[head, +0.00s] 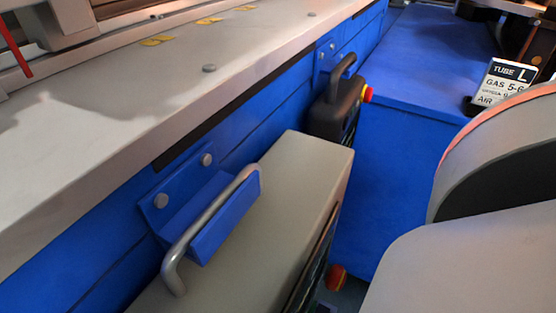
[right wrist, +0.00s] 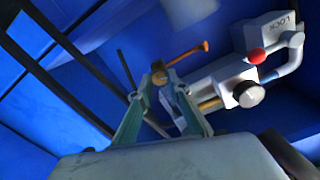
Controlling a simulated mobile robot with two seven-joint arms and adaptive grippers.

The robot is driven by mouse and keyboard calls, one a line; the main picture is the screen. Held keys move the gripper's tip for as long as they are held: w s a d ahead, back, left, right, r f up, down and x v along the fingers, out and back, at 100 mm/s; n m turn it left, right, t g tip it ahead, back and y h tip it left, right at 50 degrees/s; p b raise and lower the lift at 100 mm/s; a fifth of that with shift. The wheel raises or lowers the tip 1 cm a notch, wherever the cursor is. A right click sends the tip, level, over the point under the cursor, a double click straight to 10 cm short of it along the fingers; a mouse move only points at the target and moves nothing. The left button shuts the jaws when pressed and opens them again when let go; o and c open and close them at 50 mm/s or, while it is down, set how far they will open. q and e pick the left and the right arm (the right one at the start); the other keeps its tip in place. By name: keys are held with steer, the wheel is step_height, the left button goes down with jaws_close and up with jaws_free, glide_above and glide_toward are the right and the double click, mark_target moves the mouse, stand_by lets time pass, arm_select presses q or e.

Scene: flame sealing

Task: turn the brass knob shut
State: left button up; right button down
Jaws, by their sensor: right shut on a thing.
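The knob has a thin brass-orange bar that slopes up to the right from the fingertips. The fingertips hide part of the knob. Neither the knob nor the right gripper's fingers show in the head view. My left gripper is in neither view.
A white fitting (right wrist: 225,80) with a red button (right wrist: 256,56) stands right of the fingers. A "TUBE L" placard (head: 503,82) stands at the upper right.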

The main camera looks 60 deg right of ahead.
steer(key=m, duration=0.7)
steer(key=shift+d, duration=0.1)
steer(key=m, duration=0.3)
steer(key=shift+m, duration=0.4)
steer(key=shift+f+m, duration=0.1)
steer(key=shift+m, duration=1.5)
steer(key=c, duration=1.9)
jaws_free()
